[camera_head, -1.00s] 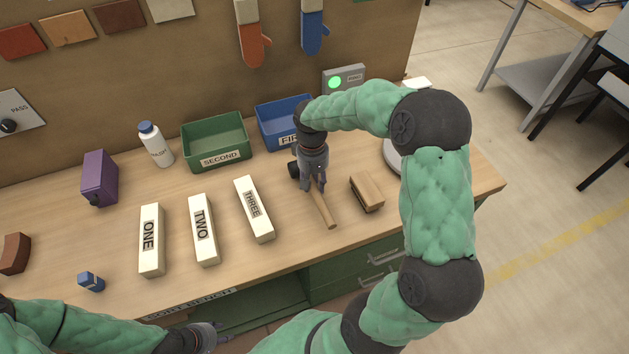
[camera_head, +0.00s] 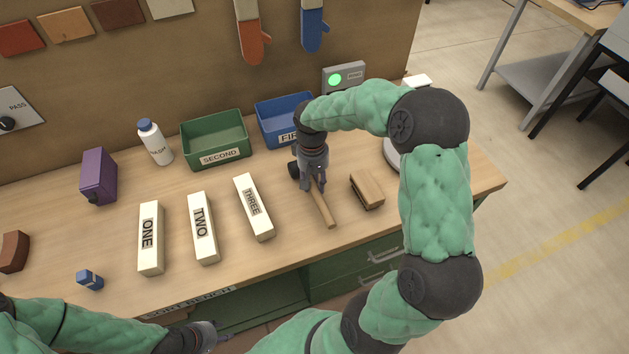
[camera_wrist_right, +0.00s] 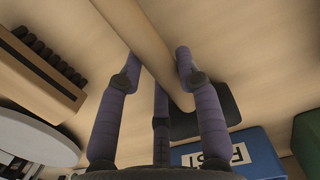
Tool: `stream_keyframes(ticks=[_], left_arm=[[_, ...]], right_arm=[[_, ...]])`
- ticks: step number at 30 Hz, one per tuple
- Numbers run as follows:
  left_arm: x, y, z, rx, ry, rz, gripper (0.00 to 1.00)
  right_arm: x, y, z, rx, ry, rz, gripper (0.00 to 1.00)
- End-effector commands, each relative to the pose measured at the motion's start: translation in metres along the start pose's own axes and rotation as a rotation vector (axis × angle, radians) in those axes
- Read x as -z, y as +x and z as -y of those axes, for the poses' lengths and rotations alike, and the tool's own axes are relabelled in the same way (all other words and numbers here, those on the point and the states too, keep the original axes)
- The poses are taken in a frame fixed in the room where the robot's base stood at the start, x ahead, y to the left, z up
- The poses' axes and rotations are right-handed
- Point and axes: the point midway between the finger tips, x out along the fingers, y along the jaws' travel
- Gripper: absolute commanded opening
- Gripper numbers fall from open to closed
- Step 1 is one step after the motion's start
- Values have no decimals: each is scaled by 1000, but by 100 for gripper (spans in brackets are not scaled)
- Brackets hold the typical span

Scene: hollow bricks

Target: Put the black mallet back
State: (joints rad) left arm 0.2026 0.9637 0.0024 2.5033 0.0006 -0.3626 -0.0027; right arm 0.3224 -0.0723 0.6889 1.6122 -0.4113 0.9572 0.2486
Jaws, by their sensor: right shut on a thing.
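The black mallet lies on the bench; its wooden handle (camera_head: 323,210) points toward the front edge, and its black head (camera_head: 293,170) is partly hidden behind my right gripper (camera_head: 316,186). In the right wrist view the handle (camera_wrist_right: 146,38) runs between the fingers of my right gripper (camera_wrist_right: 156,68), with the black head (camera_wrist_right: 212,108) beyond them. My right gripper is shut on the handle near the head. My left gripper (camera_head: 220,334) is low at the front of the bench, away from the mallet; its fingers are too small to read.
A wooden brush (camera_head: 367,189) lies just right of the handle. White blocks THREE (camera_head: 254,208), TWO (camera_head: 203,228) and ONE (camera_head: 151,240) stand to the left. Green bin SECOND (camera_head: 216,141) and blue bin FIRST (camera_head: 283,122) are behind. A round pale thing (camera_head: 392,155) is partly hidden by my arm.

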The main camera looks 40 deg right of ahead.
Motion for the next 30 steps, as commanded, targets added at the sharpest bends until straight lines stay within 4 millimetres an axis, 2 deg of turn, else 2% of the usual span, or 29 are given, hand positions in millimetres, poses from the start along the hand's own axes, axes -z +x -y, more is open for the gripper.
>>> stream_keyframes(ticks=[13, 14, 16, 26, 30], left_arm=[[0, 4, 2, 0, 0, 0, 40], [0, 4, 1, 0, 0, 0, 40], [0, 4, 1, 0, 0, 0, 40], [0, 4, 1, 0, 0, 0, 40], [0, 4, 1, 0, 0, 0, 40]], right_arm=[[1, 8, 0, 0, 0, -1, 0], [1, 7, 0, 0, 0, -2, 41], [1, 7, 0, 0, 0, -2, 60], [1, 7, 0, 0, 0, 1, 62], [2, -1, 0, 0, 0, -3, 62]])
